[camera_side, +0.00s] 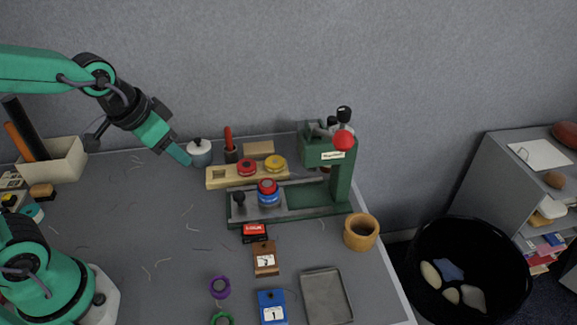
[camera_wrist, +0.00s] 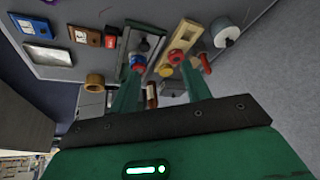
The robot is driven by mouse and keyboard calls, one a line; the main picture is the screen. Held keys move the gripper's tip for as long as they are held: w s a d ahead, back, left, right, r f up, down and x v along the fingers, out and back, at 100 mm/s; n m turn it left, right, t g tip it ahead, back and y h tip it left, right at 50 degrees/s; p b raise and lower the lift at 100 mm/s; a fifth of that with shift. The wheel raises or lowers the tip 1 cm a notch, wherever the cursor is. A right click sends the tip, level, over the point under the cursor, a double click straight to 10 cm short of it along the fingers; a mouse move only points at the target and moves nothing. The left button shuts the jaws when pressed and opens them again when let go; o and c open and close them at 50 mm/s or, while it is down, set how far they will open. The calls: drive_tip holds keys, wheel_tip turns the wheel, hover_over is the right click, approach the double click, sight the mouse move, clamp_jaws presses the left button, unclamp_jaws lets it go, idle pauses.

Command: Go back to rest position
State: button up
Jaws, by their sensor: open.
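My gripper (camera_side: 181,156) is raised over the back of the grey table (camera_side: 150,230), left of the middle, its fingertips near the white lidded pot (camera_side: 199,153) in the side view. In the wrist view my gripper (camera_wrist: 160,80) has its two green fingers spread apart, with nothing held between them. I cannot tell how far above the table the tips are. The green press (camera_side: 340,180) stands at the table's right, with a red knob and a stack of red and blue discs (camera_side: 268,192) on its base.
A wooden block (camera_side: 225,178) holds red and yellow discs behind the press base. A wooden ring cup (camera_side: 361,232), grey tray (camera_side: 326,296) and blue tag (camera_side: 272,307) lie in front. A box (camera_side: 62,163) stands back left. A black bin (camera_side: 470,235) stands right. The table's left middle is mostly clear.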

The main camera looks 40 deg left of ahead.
drive_tip(key=s+a+r+n, duration=0.2)
drive_tip(key=s+r, duration=0.2)
drive_tip(key=s, duration=0.3)
drive_tip(key=shift+s+a+r+t, duration=0.15)
drive_tip(key=shift+a+r+t, duration=0.15)
drive_tip(key=shift+a, duration=0.1)
